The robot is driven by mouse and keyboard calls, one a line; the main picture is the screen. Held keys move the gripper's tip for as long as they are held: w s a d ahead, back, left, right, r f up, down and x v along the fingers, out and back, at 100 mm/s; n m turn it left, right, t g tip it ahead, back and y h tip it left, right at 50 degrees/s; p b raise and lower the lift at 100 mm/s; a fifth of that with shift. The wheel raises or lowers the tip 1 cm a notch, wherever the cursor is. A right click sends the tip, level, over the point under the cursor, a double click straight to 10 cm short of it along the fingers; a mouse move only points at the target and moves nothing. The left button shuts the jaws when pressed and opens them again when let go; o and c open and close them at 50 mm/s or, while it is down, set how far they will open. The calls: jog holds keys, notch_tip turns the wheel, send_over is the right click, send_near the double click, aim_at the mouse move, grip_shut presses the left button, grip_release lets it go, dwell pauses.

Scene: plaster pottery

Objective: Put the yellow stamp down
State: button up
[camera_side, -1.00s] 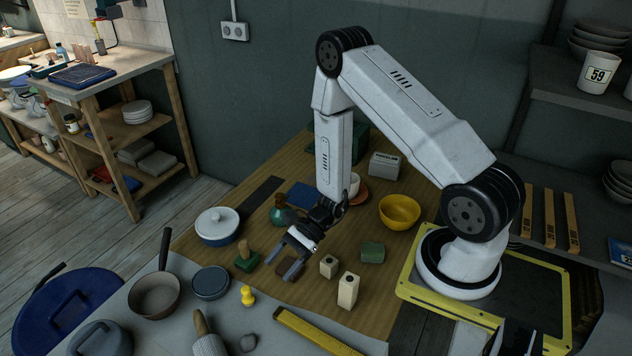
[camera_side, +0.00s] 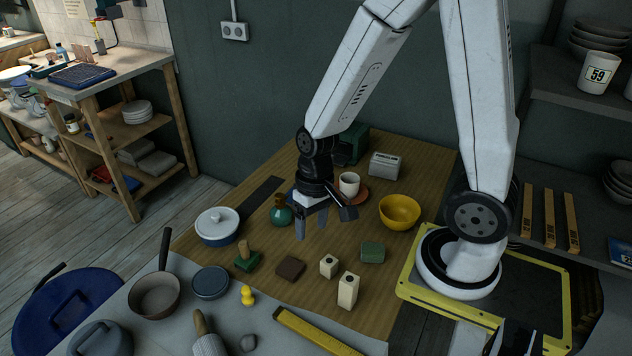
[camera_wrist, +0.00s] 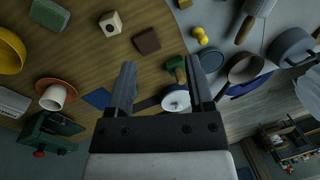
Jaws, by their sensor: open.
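The small yellow stamp (camera_side: 248,296) with a round knob stands on the grey surface near the front edge of the wooden board. It also shows in the wrist view (camera_wrist: 201,37), right of centre near the top. My gripper (camera_side: 323,221) is open, with nothing visible between its fingers, and hangs above the back part of the wooden board, well away from the stamp. In the wrist view, its two fingers (camera_wrist: 161,66) are spread apart.
The green stamp (camera_side: 247,259) and brown block (camera_side: 290,268) lie between my gripper and the yellow stamp. A teal bottle (camera_side: 281,212), white cup (camera_side: 348,184) and yellow bowl (camera_side: 399,212) stand close to my gripper. A yellow ruler (camera_side: 316,333) lies at the front.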

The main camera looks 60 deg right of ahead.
jog(key=r+n+t+h, duration=0.1)
jog(key=r, duration=0.1)
jog(key=w+r+n+t, duration=0.1)
jog(key=r+n, duration=0.1)
jog(key=shift+w+d+n+t+h, duration=0.2)
jog(key=shift+n+t+h, duration=0.1)
jog(key=shift+t+h, duration=0.1)
